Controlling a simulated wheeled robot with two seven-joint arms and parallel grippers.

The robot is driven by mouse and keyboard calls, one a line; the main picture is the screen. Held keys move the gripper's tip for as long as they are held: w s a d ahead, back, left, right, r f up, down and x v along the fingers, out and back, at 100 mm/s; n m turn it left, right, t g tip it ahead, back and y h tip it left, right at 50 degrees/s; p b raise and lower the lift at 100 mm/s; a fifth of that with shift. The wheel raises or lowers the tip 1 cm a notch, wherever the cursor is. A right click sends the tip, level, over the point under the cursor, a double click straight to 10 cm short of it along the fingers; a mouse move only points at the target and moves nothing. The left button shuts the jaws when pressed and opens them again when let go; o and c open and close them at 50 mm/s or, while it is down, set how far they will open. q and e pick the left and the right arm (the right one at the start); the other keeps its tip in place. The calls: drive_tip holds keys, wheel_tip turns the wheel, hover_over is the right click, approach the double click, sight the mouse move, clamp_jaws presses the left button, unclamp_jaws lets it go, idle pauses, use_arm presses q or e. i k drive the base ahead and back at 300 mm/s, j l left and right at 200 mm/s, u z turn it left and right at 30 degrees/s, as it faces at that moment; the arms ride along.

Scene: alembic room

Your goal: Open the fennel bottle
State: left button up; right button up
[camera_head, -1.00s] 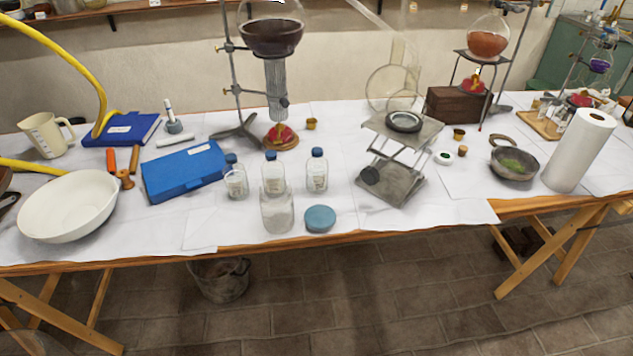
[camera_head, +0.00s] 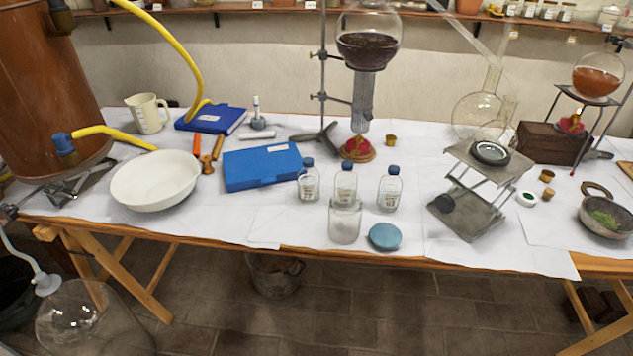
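Several small clear glass bottles with blue caps stand on the white-covered table in the head view: a left one (camera_head: 308,182), a middle one (camera_head: 346,180) and a right one (camera_head: 390,188). Their caps are on. Their labels are too small to read, so I cannot tell which is the fennel bottle. A larger clear jar (camera_head: 345,222) without a lid stands in front of the middle bottle and hides its lower part. A round blue lid (camera_head: 385,236) lies flat to the right of the jar. Neither of my grippers is in view.
A blue case (camera_head: 262,167) and a white bowl (camera_head: 156,181) lie left of the bottles. A metal lab jack (camera_head: 470,210) stands to the right. A stand with a dark-filled flask (camera_head: 368,45) rises behind. Clear cloth (camera_head: 285,226) lies left of the jar.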

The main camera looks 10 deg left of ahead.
sight(307, 179)
drive_tip(key=i+j, duration=0.1)
drive_tip(key=j, duration=0.9)
drive_tip(key=i+j, duration=0.15)
drive_tip(key=j, duration=0.35)
drive_tip(key=j+z, duration=0.25)
drive_tip(key=z, duration=0.15)
drive_tip(key=j+z, duration=0.2)
drive_tip(key=z, duration=0.2)
drive_tip(key=j+z, duration=0.25)
drive_tip(key=z, duration=0.15)
